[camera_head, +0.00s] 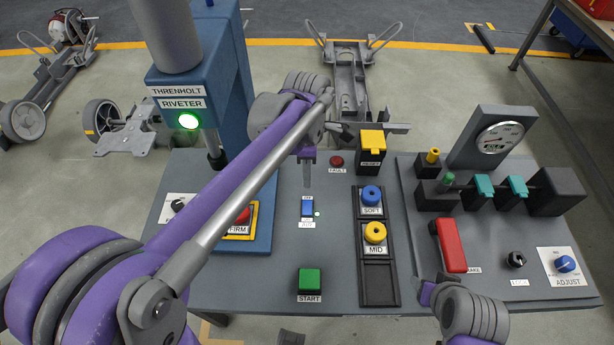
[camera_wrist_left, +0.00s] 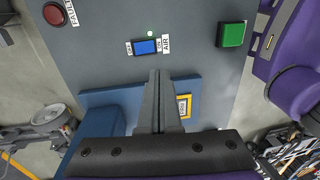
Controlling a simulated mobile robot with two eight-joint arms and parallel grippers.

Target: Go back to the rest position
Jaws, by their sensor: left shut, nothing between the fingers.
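My left gripper (camera_head: 307,184) hangs over the grey console, above and just behind the blue AIR switch (camera_head: 307,206). In the left wrist view its two fingers (camera_wrist_left: 160,74) are together with nothing between them. Their tips show apart from the blue switch (camera_wrist_left: 145,47), which has a small lit light beside it. My left arm crosses the head view from the lower left, hiding part of the riveter and console. My right wrist shows at the console's lower right edge; its fingers cannot be made out.
The blue riveter (camera_head: 228,90) with a lit green lamp stands left of the gripper. The console carries a green START button (camera_head: 310,281), yellow RESET block (camera_head: 372,142), SOFT and MID knobs, and a red handle (camera_head: 451,246). A gauge (camera_head: 499,137) stands back right. Chassis stand behind.

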